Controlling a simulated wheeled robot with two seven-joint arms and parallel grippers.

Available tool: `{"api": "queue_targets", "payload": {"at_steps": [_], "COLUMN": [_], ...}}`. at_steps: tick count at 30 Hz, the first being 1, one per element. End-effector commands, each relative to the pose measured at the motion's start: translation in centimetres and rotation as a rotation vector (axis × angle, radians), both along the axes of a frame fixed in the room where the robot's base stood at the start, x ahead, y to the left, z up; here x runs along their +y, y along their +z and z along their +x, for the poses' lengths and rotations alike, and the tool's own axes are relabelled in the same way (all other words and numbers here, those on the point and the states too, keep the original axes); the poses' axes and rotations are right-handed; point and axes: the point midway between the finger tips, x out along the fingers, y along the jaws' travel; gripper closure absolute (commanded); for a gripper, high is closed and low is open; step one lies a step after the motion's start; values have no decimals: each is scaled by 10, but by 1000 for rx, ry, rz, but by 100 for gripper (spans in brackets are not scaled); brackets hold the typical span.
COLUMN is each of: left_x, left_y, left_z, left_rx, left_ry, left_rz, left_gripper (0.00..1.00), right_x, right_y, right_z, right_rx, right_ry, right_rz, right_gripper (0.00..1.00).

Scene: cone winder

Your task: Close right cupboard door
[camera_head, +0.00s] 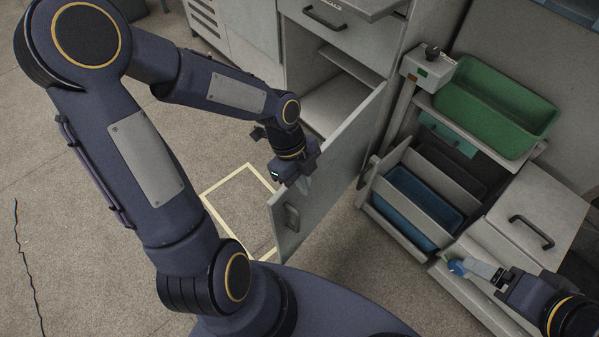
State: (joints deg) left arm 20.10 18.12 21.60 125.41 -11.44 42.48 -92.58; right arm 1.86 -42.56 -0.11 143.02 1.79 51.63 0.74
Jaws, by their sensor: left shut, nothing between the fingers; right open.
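The cupboard door (335,170) stands open, swung out toward me from the grey cabinet, with a dark handle (291,217) near its free end. The cupboard opening (335,104) behind it shows a pale shelf and interior. My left gripper (305,187) is shut and empty, at the upper free edge of the door; I cannot tell whether it touches the door. My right gripper (465,268) is open at the lower right, over the pale drawer unit, away from the door. A small blue round thing shows at its fingertips.
A green bin (497,105) sits on a rack right of the door. Below it, a pulled-out unit holds a blue bin (417,205). A drawer (335,20) with a dark handle is above the opening.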

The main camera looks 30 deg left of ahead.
Motion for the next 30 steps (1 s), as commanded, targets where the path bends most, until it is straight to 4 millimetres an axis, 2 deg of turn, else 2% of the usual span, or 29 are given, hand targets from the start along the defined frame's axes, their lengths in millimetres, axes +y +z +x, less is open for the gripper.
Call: {"api": "queue_targets", "payload": {"at_steps": [1,5,6,9,13,30], "left_x": [-5,-9,1,15,25,30], "left_y": [-15,-36,-30,-30,-30,-29], "left_z": [-2,-3,1,3,6,6], "left_rx": [5,2,0,0,-1,0], "left_ry": [-6,0,9,7,4,-12], "left_rz": [-1,0,1,1,1,0], "left_gripper": [100,100,100,100,100,100], "right_x": [0,0,0,0,0,0], "right_y": [-9,-16,-12,-12,-12,-10], "right_z": [0,0,0,0,0,0], "right_rx": [0,0,1,0,0,0], "right_ry": [0,0,0,0,0,0], "right_rz": [0,0,0,0,0,0], "right_gripper": [19,19,19,19,19,19]}}
